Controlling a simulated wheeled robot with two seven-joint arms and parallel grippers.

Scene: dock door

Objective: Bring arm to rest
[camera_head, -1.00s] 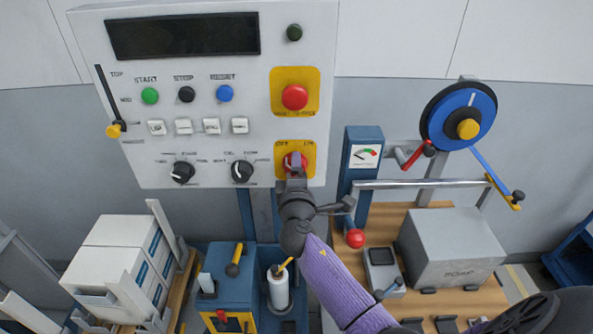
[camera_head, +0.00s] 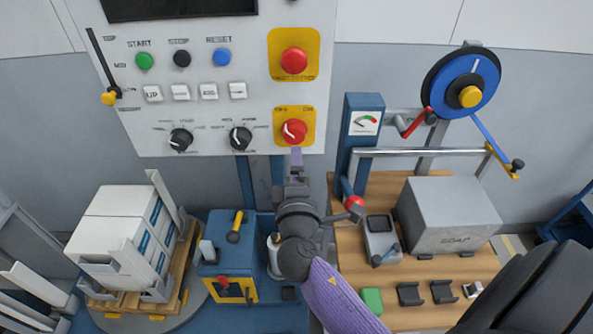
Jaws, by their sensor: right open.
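My right gripper (camera_head: 296,158) is in the middle of the head view, just below the control panel (camera_head: 205,100). Its fingers point up toward the panel and hold nothing. The red rotary knob (camera_head: 293,131) on its yellow plate is just above the fingertips, with a small gap showing in the picture. My right arm, with a purple sleeve, comes in from the lower right. My left gripper is not in view.
A wooden bench (camera_head: 350,262) at right carries a grey box (camera_head: 452,218) and a blue gauge post (camera_head: 359,150). A red-ended lever (camera_head: 353,203) is close to my right wrist. A blue machine (camera_head: 230,255) and loaded pallet (camera_head: 128,240) stand at left.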

